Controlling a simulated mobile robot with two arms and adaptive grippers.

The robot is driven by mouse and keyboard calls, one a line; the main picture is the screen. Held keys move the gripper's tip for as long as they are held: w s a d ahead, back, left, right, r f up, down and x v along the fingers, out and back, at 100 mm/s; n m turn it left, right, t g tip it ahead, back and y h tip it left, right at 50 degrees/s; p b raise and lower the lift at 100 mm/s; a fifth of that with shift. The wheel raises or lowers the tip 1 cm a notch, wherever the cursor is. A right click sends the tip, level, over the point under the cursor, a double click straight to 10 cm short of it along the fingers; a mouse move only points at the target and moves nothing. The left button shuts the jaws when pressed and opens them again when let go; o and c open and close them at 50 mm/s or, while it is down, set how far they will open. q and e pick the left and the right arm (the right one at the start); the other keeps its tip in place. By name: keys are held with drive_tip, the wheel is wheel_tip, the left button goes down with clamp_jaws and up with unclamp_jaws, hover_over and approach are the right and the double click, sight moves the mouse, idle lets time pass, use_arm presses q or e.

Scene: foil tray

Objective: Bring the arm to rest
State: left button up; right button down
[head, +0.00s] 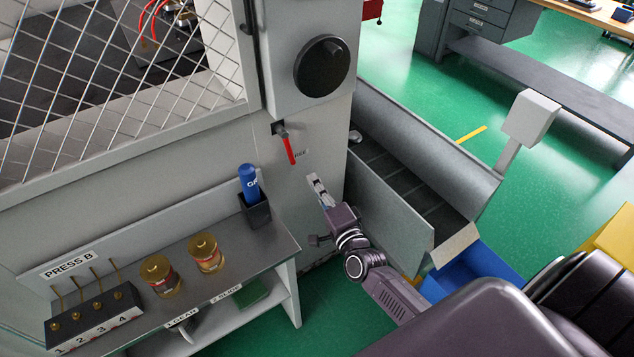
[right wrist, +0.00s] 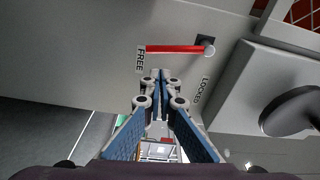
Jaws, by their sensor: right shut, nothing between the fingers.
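My right arm reaches in from the lower right in the head view. Its gripper (head: 316,184) is in front of the grey press wall, below a red lever (head: 289,148). In the right wrist view the gripper (right wrist: 160,80) has its fingers together with nothing between them. The red lever (right wrist: 175,49) there lies beyond the fingertips, with a visible gap in the picture. Its free end is beside the word FREE, away from LOCKED. My left gripper is in neither view.
A side bench (head: 240,283) holds a blue bottle (head: 249,183) in a dark holder, two brass-topped jars (head: 160,276) and a numbered block (head: 95,318). A grey chute (head: 440,150) slopes right of the press, above a blue bin (head: 470,272). Green floor lies beyond.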

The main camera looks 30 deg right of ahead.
drive_tip(key=s+a+f+n+g+y, duration=0.1)
drive_tip(key=s+a+f+n+g, duration=0.2)
drive_tip(key=s+f, duration=0.6)
drive_tip(key=s+f+n+g, duration=0.3)
drive_tip(key=s+f+n, duration=0.15)
drive_tip(key=f, duration=0.95)
drive_tip(key=s+a+f+n+g+y, duration=0.1)
drive_tip(key=s+a+f+n+g, duration=0.2)
drive_tip(key=s+f, duration=0.6)
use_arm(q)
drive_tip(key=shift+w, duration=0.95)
use_arm(e)
drive_tip(key=s+f+n+g, duration=0.2)
drive_tip(key=s+f, duration=0.3)
drive_tip(key=s, duration=0.4)
drive_tip(key=s+f+n+g, duration=0.3)
drive_tip(key=s+f+n, duration=0.1)
drive_tip(key=s, duration=0.6)
drive_tip(key=s+f+n+g+h, duration=0.1)
drive_tip(key=s+f+n+g, duration=0.2)
drive_tip(key=s+f, duration=0.3)
drive_tip(key=s, duration=0.4)
drive_tip(key=shift+s+d+f, duration=0.15)
drive_tip(key=shift+d+f, duration=0.05)
drive_tip(key=shift+f, duration=0.15)
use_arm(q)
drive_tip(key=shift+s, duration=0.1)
use_arm(e)
drive_tip(key=c, duration=2.7)
unclamp_jaws()
